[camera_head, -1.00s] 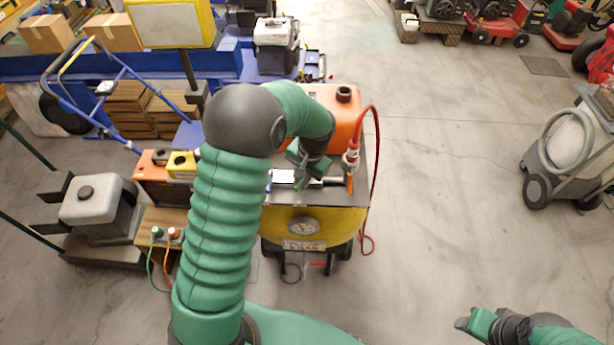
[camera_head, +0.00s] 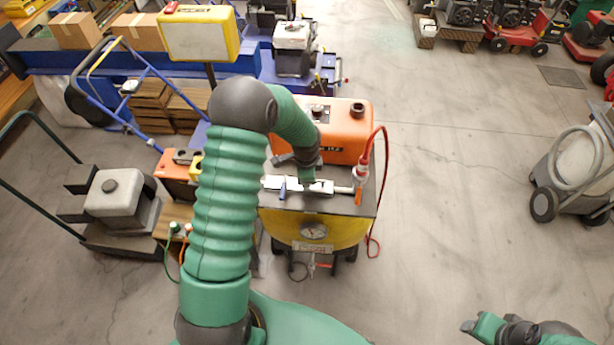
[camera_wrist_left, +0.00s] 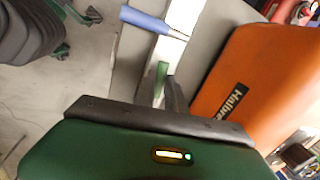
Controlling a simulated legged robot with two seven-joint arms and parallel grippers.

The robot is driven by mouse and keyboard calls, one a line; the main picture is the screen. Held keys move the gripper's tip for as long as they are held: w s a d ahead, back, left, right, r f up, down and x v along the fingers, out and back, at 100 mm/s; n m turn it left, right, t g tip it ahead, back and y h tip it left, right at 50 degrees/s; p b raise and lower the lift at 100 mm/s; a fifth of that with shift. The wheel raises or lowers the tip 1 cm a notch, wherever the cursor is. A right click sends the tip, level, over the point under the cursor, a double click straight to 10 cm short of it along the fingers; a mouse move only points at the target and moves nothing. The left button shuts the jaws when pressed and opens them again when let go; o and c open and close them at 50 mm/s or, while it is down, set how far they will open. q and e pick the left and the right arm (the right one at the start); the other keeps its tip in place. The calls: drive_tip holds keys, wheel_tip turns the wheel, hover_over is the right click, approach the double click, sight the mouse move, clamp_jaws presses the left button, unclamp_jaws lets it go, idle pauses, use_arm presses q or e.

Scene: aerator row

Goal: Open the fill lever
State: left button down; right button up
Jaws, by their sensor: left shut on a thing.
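A white bar (camera_head: 325,187) runs across the dark top of the yellow-fronted cart; it also shows in the wrist view (camera_wrist_left: 164,47). A blue-handled lever (camera_head: 283,188) sticks out from the bar toward the front, and it shows in the wrist view (camera_wrist_left: 155,21). My left gripper (camera_head: 308,181) is down at the bar, right of the blue lever. In the wrist view it is shut around a narrow green lever handle (camera_wrist_left: 161,76), mostly hidden by the fingers. I cannot read lever labels. My right gripper (camera_head: 468,326) is low at the right, away from the cart.
An orange tank (camera_head: 340,135) stands close behind the bar. A red hose (camera_head: 384,160) and an orange handle (camera_head: 358,196) are at the bar's right end. A gauge (camera_head: 314,230) is on the cart front. The floor (camera_head: 450,190) to the right is clear.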

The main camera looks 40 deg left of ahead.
use_arm(q)
drive_tip(key=shift+w+a+m+p, duration=0.2)
drive_tip(key=shift+w+m+p, duration=0.1)
drive_tip(key=shift+m+p, duration=0.4)
drive_tip(key=c, duration=1.4)
unclamp_jaws()
drive_tip(key=shift+w+a, duration=0.1)
wheel_tip(320, 180, up, 16)
drive_tip(key=s+d+b, duration=0.1)
drive_tip(key=s, duration=0.1)
drive_tip(key=shift+s+d+r, duration=0.15)
drive_tip(key=shift+s+d, duration=0.2)
